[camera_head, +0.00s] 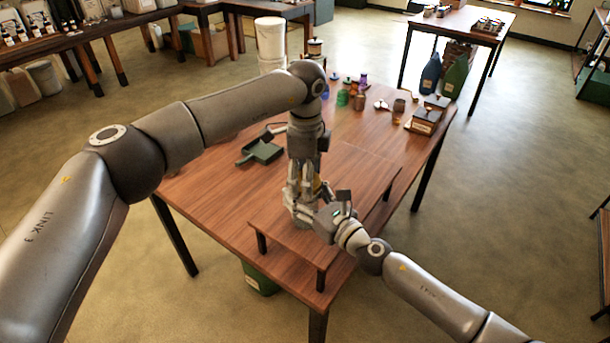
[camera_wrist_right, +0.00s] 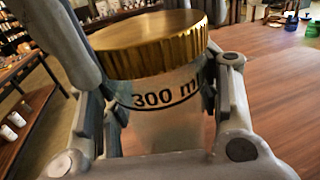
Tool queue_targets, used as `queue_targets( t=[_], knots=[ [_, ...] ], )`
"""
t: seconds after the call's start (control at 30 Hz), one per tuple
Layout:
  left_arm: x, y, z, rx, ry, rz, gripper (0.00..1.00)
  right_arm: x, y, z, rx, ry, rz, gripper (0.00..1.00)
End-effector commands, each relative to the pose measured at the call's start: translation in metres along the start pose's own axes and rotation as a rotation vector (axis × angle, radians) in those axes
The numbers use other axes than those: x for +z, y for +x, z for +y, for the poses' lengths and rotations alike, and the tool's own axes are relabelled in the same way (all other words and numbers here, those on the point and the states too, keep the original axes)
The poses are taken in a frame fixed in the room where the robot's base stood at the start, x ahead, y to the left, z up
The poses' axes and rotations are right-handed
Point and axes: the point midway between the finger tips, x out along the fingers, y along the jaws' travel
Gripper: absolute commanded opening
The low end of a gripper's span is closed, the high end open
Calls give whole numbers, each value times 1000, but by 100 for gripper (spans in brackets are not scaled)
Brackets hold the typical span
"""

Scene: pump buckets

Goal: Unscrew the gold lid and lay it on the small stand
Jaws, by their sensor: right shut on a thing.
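A clear jar (camera_wrist_right: 160,127) marked 300 ml shows in the right wrist view, with the ribbed gold lid (camera_wrist_right: 155,45) on top of it. My right gripper (camera_head: 322,217) is shut on the jar body, below the lid. My left gripper (camera_head: 301,205) points down close beside the right one. Its fingertips overlap the right gripper in the head view, so its opening is hidden. The jar is mostly hidden there by the grippers. A low wooden stand (camera_head: 360,170) on short legs is under both grippers; I cannot tell whether it is the small stand.
The wooden table (camera_head: 205,190) holds a green dustpan (camera_head: 262,151) at left, and several small bottles and dark boxes (camera_head: 427,117) at the back right. A white bucket (camera_head: 270,45) stands at the far edge. The stand's right part is clear.

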Motion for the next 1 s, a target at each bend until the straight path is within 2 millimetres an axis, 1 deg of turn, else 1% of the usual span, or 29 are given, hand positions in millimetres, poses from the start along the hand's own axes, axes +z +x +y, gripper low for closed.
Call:
queue_targets(
  t=[0.53,1.0],
  knots=[
    [0,-1,0,0,0,0,36,-2,0,-1,-2,-3,3,0],
    [0,-16,0,-1,0,0,36,-2,0,-1,-1,-3,3,0]
  ],
)
